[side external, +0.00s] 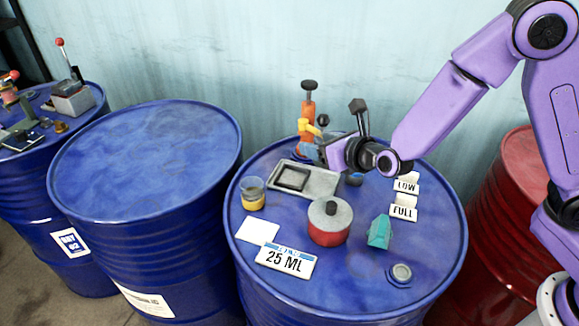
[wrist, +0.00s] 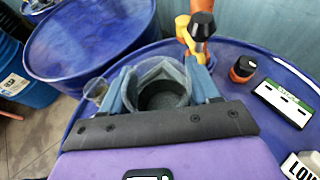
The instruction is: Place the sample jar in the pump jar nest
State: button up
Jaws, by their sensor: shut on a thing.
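My gripper (wrist: 164,88) is shut on a clear, many-sided jar (wrist: 178,70), taken to be the sample jar, with a finger on either side. The jar's round, dark interior shows from above. In the side external view my gripper (side external: 326,151) is at the back of the middle-right blue drum, close to the orange pump (side external: 308,106); the held jar is hard to make out there. The pump, with its black knob, stands just beyond the jar in the wrist view (wrist: 200,28). I cannot make out the nest or whether the jar touches anything below.
A grey tray with a dark square (side external: 325,184), a cup of yellow liquid (side external: 252,194), a red pot (side external: 329,224), a teal block (side external: 379,232) and a 25 ML sign (side external: 286,260) share the drum top. LOW (side external: 406,184) and FULL (side external: 403,208) cards stand right.

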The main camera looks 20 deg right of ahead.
aim_at(289, 175)
jog(key=w+a+f, duration=0.1)
jog(key=w+f, duration=0.1)
jog(key=w+a+f, duration=0.1)
jog(key=w+f, duration=0.1)
jog(key=w, duration=0.1)
jog(key=w+a+f, duration=0.1)
jog(key=w+f, duration=0.1)
jog(key=shift+w+a+f, duration=0.2)
jog(key=shift+w+f, duration=0.15)
jog(key=shift+w, duration=0.05)
jog(key=shift+w+a+f, duration=0.15)
jog(key=shift+w+f, duration=0.3)
jog(key=shift+f, duration=1.65)
jog(key=shift+f, duration=0.15)
jog(key=o, duration=1.1)
jog(key=shift+o, duration=0.2)
